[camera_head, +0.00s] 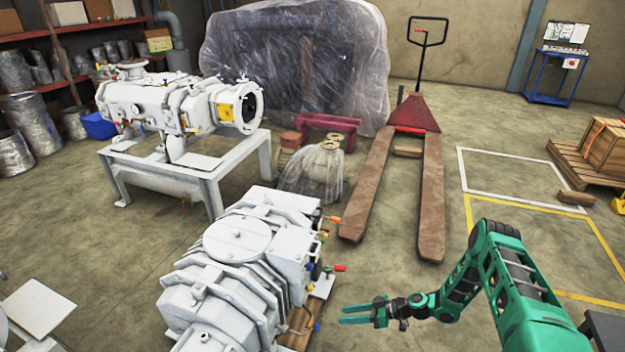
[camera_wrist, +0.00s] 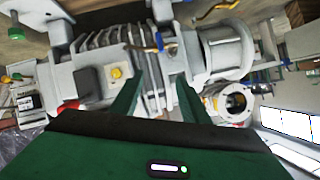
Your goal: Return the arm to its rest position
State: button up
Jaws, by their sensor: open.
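My gripper (camera_head: 362,312) is green, open and empty at the end of my green arm, in the lower right of the head view. It points left toward the near white vacuum pump (camera_head: 238,262), with its fingertips apart from the pump's right side. In the wrist view the two green fingers of my gripper (camera_wrist: 152,92) stand apart, with the ribbed white pump body (camera_wrist: 148,68) behind them. Nothing is between the fingers. The arm is bent at its elbow and stretched out over the floor.
A second white pump (camera_head: 185,105) stands on a white frame (camera_head: 190,165) at the back left. A red pallet jack (camera_head: 432,200) is behind my arm. A wooden pallet with a crate (camera_head: 606,146) is at the right. Open floor lies around my gripper's right side.

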jog(key=w+d+r+m+g+h, duration=0.1)
jog(key=w+d+r+h, duration=0.15)
jog(key=d+r, duration=0.5)
jog(key=w+d+r+m+g+h, duration=0.1)
jog(key=d+r+h, duration=0.3)
jog(key=r, duration=0.7)
jog(key=s+d+r+m+h, duration=0.1)
jog(key=s+d+r+m, duration=0.15)
jog(key=d+r, duration=0.45)
jog(key=s+d+r+m+h, duration=0.1)
jog(key=s+d+r+h, duration=0.15)
jog(key=r, duration=0.75)
jog(key=s+d+r+m+h, duration=0.1)
jog(key=s+d+r+m, duration=0.2)
jog(key=s+r, duration=0.5)
jog(key=s+d+r+m+h, duration=0.1)
jog(key=s+d+r+m, duration=0.25)
jog(key=s+r, duration=0.55)
jog(key=s+r+m, duration=0.2)
jog(key=s+m, duration=0.1)
jog(key=s, duration=0.5)
jog(key=s+r+m, duration=0.2)
jog(key=s, duration=0.7)
jog(key=shift+s+r+m+h, duration=0.3)
jog(key=shift+r+m, duration=0.05)
jog(key=shift+m, duration=0.05)
